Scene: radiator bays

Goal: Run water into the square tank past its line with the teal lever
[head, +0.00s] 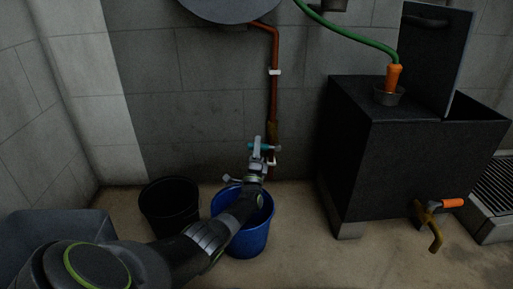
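The teal lever (267,147) sits low on the copper pipe against the back wall, partly hidden by my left gripper. My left gripper (257,143) is right at the lever and overlaps it; whether its fingers are closed on it is too small to tell. The square tank (375,165) is a dark box on the right with its lid (432,55) standing up. An orange nozzle (394,77) on a green hose (345,35) stands in a small metal cup on the tank's top. The water level and line inside are not visible. My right gripper is not in view.
A blue bucket (248,240) stands under my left arm, with a black bucket (168,205) to its left. An orange-handled brass tap (435,215) sticks out of the tank's front. A grey bin (40,228) is at lower left. A floor grate (495,185) lies at far right.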

